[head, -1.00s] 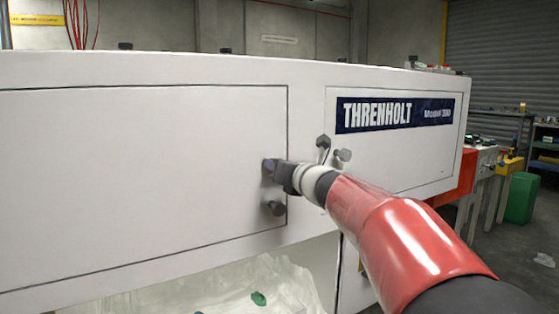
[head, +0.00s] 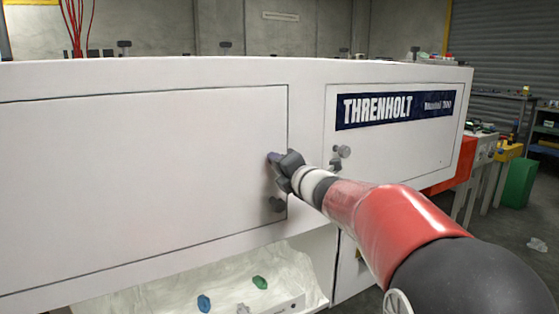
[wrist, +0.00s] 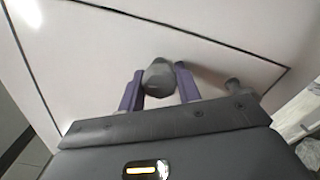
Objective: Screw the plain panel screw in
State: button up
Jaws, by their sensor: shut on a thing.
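A dark grey panel screw (wrist: 158,78) with a round, faceted head stands at the right side of a large white panel (head: 140,170). My gripper (wrist: 158,88) is shut on this screw, with a purple finger on each side of its head in the wrist view. In the head view my gripper (head: 277,160) is at the panel's right edge and mostly hides the screw. I cannot tell how deep the screw sits. A second dark screw (head: 276,204) is just below, and it also shows right of my fingers in the wrist view (wrist: 238,88).
A panel on the right carries a THRENHOLT label (head: 395,110) and grey knobs (head: 344,151) close to my wrist. Below is an open bay (head: 190,285) with small green and blue pieces. A green bin (head: 518,184) stands on the floor far right.

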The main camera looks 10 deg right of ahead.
jog(key=shift+m, duration=0.3)
dwell(0.4)
jog(key=o, duration=1)
jog(key=shift+c, duration=0.2)
jog(key=shift+s, duration=0.1)
jog(key=v, duration=0.7)
jog(key=shift+s, duration=0.3)
